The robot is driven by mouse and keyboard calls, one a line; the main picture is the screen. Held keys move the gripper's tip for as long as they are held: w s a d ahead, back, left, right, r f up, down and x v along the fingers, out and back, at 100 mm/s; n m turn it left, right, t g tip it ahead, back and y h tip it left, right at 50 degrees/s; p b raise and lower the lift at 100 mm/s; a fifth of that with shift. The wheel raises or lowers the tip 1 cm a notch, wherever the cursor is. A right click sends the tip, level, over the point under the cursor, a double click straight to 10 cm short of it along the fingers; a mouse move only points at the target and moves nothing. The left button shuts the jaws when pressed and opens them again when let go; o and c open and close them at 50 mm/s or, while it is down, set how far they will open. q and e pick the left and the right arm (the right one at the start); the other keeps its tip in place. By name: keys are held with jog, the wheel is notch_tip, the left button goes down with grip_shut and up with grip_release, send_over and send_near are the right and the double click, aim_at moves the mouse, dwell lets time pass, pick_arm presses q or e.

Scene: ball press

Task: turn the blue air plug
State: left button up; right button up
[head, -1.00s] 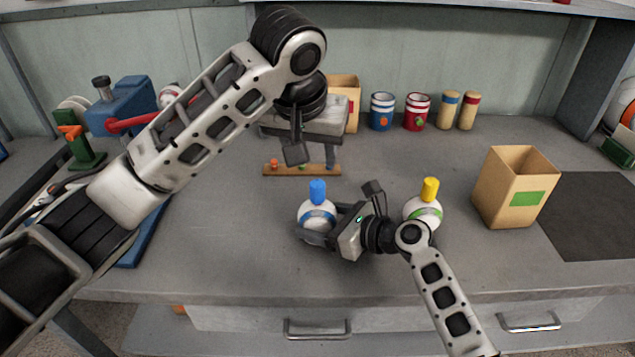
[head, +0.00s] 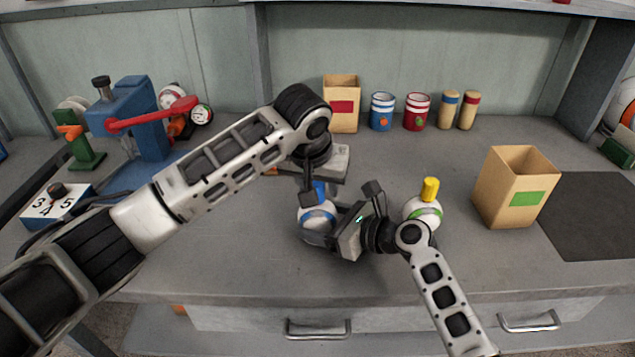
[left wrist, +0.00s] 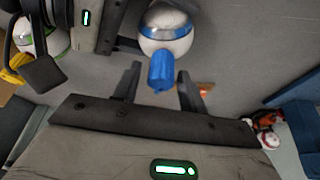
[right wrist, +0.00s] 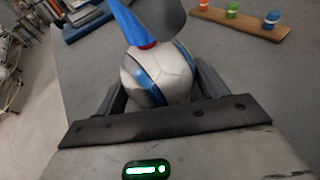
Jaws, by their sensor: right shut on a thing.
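A white ball with a blue band (head: 316,221) is held low over the table by my right gripper (right wrist: 155,85), whose fingers close on its two sides. The blue air plug (left wrist: 161,70) stands up from the top of this ball; in the head view it (head: 320,190) is partly hidden by my left gripper. My left gripper (left wrist: 158,85) is open from above, with the plug between its two fingers and a gap on each side. In the right wrist view a grey finger covers part of the blue plug (right wrist: 128,22).
A white ball with a green band (head: 423,212) and yellow plug (head: 430,189) sits just right of my right gripper. An open cardboard box (head: 512,190) stands further right. A blue press with a red lever (head: 140,120) stands at the left. The front table strip is clear.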

pick_arm(q)
jog(key=c, duration=0.7)
jog(key=shift+c, duration=0.2)
jog(key=shift+m, duration=0.4)
jog(key=m+h, duration=0.1)
jog(key=m, duration=0.1)
jog(key=m+g, duration=0.1)
jog(key=m, duration=0.1)
jog(key=shift+m+h, duration=0.4)
jog(key=m, duration=0.2)
jog(key=m+g+h, duration=0.1)
jog(key=m, duration=0.2)
jog(key=shift+r+m+g, duration=0.1)
jog(key=shift+m+g, duration=0.2)
jog(key=m+g, duration=0.2)
jog(key=m, duration=0.4)
jog(key=shift+d+r, duration=0.1)
jog(key=m+g, duration=0.1)
jog(key=m, duration=0.2)
jog(key=m+g, duration=0.1)
jog(key=m, duration=0.2)
jog(key=shift+y, duration=0.3)
jog(key=shift+m+g, duration=0.3)
